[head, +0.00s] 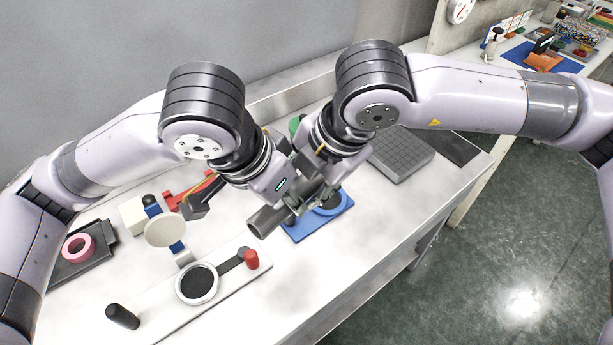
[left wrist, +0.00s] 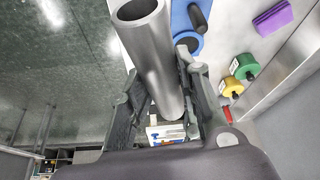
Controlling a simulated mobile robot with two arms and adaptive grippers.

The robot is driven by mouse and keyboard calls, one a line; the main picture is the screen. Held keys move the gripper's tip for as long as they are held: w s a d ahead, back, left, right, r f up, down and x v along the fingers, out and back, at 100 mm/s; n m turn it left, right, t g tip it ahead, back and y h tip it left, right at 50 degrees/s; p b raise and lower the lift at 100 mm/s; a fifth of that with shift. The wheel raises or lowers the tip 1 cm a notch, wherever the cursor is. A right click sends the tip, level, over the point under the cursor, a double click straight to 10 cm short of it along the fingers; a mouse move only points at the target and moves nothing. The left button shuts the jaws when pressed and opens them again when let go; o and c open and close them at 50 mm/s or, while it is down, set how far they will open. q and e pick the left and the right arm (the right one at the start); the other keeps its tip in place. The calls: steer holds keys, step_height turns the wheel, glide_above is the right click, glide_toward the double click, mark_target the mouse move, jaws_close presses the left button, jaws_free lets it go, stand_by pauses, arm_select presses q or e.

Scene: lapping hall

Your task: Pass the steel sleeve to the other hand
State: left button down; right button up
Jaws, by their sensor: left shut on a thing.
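The steel sleeve (head: 267,219) is a grey hollow tube held slantwise above the bench between my two hands. In the left wrist view the sleeve (left wrist: 150,48) lies between the fingers of my left gripper (left wrist: 165,105), its open end toward the top. In the head view my left gripper (head: 291,203) is shut on the sleeve and partly hidden by its own wrist. My right gripper (head: 315,183) is close by, at the upper right part of the sleeve. The two grippers overlap there, so I cannot tell whether its fingers touch the sleeve or are open.
Below the sleeve is a blue plate (head: 336,225) with a ring. A white board (head: 155,318) with a dark disc lies in front. A pink ring (head: 79,248) sits in a dark tray at left. A grey grooved block (head: 402,155) stands at right.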

arm_select(q)
steer(key=shift+d, duration=0.1)
arm_select(e)
jaws_close()
arm_select(q)
steer(key=c, duration=1.5)
jaws_free()
arm_select(e)
steer(key=shift+w+r, duration=0.1)
arm_select(q)
steer(key=o, duration=0.4)
steer(key=shift+r, duration=0.1)
